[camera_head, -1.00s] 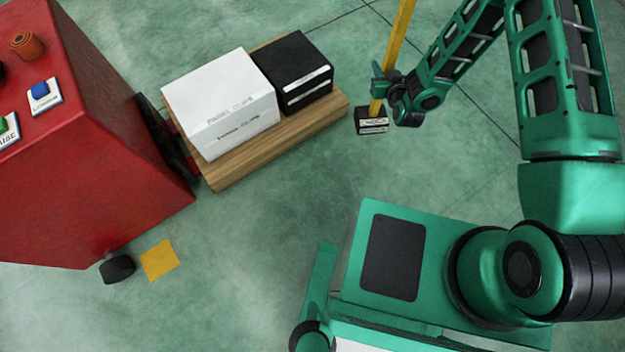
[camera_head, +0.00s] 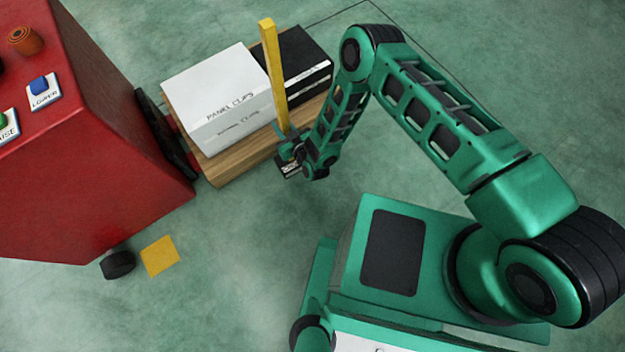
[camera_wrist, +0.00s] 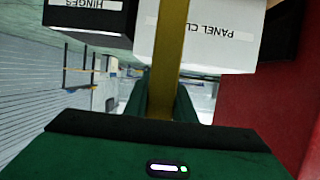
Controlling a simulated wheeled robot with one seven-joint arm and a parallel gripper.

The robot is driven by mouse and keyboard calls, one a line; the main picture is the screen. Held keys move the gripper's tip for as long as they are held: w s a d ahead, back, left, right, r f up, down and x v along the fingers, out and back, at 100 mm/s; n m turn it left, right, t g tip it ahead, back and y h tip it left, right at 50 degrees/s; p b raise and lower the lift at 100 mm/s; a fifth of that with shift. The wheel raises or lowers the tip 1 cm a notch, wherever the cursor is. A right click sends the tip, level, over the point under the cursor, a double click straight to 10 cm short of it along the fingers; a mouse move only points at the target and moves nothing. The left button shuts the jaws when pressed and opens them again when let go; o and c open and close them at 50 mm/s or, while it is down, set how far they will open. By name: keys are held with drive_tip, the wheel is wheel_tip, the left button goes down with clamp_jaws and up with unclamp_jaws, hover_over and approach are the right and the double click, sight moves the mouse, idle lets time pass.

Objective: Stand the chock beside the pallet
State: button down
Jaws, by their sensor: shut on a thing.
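The handle also shows in the wrist view (camera_wrist: 167,55), running up the middle. The wooden pallet (camera_head: 232,166) carries a white PANEL CLIPS box (camera_head: 215,90) and a black box (camera_head: 300,62). In the head view the chock appears close to the pallet's near long edge; my gripper partly hides the block, and I cannot tell whether it touches the floor.
A red machine (camera_head: 85,170) with buttons stands at the left end of the pallet. A yellow square (camera_head: 160,256) lies on the floor near its black wheel (camera_head: 118,265). The green floor in front of the pallet is clear.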

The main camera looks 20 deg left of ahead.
drive_tip(key=s+a+f, duration=0.2)
drive_tip(key=s+f, duration=0.1)
drive_tip(key=s, duration=0.1)
drive_tip(key=shift+n+g+y, duration=0.3)
drive_tip(key=shift+w+d+f, duration=0.75)
drive_tip(key=shift+d+f, duration=0.9)
drive_tip(key=shift+f, duration=0.1)
drive_tip(key=shift+w+d+f, duration=0.7)
drive_tip(key=shift+d+f, duration=1)
drive_tip(key=shift+w+d+f, duration=0.75)
drive_tip(key=shift+d+f, duration=0.9)
drive_tip(key=shift+f, duration=0.1)
drive_tip(key=c, duration=1.5)
unclamp_jaws()
drive_tip(key=shift+f, duration=0.1)
drive_tip(key=shift+s+d, duration=0.1)
drive_tip(key=shift+d, duration=0.05)
drive_tip(key=v, duration=1.1)
drive_tip(key=shift+s+d+r, duration=0.2)
drive_tip(key=shift+s+r, duration=0.05)
